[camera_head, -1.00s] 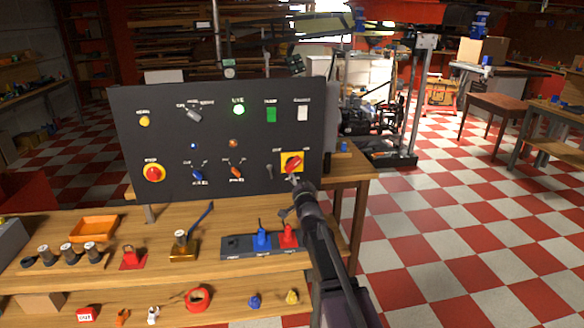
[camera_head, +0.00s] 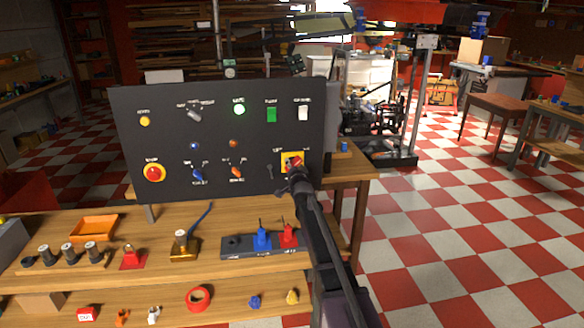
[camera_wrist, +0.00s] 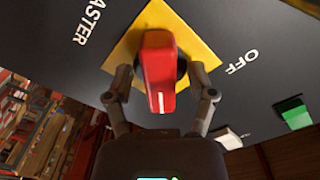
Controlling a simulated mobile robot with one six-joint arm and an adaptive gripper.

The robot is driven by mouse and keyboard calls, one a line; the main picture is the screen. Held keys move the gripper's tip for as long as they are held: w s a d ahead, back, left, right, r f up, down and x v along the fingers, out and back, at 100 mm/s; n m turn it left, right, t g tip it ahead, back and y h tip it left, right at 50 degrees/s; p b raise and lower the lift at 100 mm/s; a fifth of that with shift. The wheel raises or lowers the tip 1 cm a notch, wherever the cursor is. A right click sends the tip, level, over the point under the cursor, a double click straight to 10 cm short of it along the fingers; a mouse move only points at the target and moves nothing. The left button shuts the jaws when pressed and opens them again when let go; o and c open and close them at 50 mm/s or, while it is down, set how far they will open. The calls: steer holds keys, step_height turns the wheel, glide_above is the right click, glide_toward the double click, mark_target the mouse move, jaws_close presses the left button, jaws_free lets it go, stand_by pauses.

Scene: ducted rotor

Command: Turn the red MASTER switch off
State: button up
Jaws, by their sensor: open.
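The red MASTER switch (camera_wrist: 158,78) is a rotary handle on a yellow square plate (camera_wrist: 197,47), with the word OFF printed beside it in the wrist view. In the head view the switch (camera_head: 292,160) is at the lower right of the black panel, partly covered by my gripper. My gripper (camera_wrist: 162,85) is open, with one finger on each side of the red handle.
The black panel (camera_head: 215,150) also carries a red round button (camera_head: 153,173), a lit green lamp (camera_head: 239,109), blue and orange selectors and a key switch. Below it, the wooden bench (camera_head: 330,215) holds an orange tray (camera_head: 94,228) and several small parts.

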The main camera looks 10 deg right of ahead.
jaws_close()
steer(key=shift+a, duration=0.15)
